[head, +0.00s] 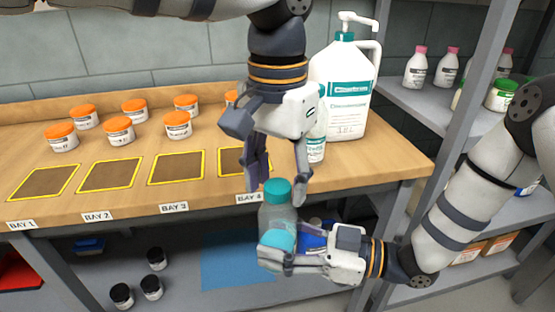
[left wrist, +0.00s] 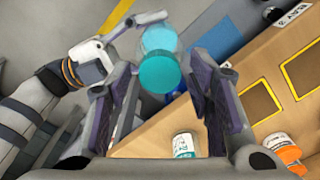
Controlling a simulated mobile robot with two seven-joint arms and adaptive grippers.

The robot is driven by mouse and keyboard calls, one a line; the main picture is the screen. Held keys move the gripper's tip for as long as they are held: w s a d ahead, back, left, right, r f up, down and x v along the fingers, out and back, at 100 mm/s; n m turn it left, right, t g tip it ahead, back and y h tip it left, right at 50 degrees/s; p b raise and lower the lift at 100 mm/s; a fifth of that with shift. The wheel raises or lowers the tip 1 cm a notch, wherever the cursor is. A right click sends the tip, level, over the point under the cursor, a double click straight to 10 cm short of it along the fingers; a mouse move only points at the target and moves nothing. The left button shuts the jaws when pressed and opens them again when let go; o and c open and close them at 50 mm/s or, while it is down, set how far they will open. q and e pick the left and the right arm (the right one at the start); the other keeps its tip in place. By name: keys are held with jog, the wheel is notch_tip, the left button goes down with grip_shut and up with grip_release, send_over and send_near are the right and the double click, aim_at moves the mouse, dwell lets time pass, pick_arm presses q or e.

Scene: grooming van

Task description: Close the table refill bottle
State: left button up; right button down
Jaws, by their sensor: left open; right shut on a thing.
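The refill bottle (head: 276,219) is a clear bottle with teal liquid low in it and a teal cap (head: 277,190) on its mouth. It is upright in front of the table edge near the BAY 4 label. My right gripper (head: 268,256) is shut around its lower body. My left gripper (head: 275,190) points down from above, open, with its fingers spread on either side of the cap region. In the left wrist view the cap (left wrist: 160,73) lies between and beyond the open fingers (left wrist: 168,85), apart from them. How tightly the cap sits cannot be told.
A large white pump jug (head: 342,88) and a smaller teal-labelled bottle (head: 316,140) stand behind my left gripper. Several orange-lidded jars (head: 119,130) and yellow-framed bays (head: 108,175) are on the wooden table (head: 370,180). A grey shelf post (head: 465,95) is at right.

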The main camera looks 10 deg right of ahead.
pick_arm(q)
jog(key=shift+c, duration=0.4)
grip_shut()
jog(key=shift+o, duration=1.2)
grip_release()
notch_tip(320, 180, up, 12)
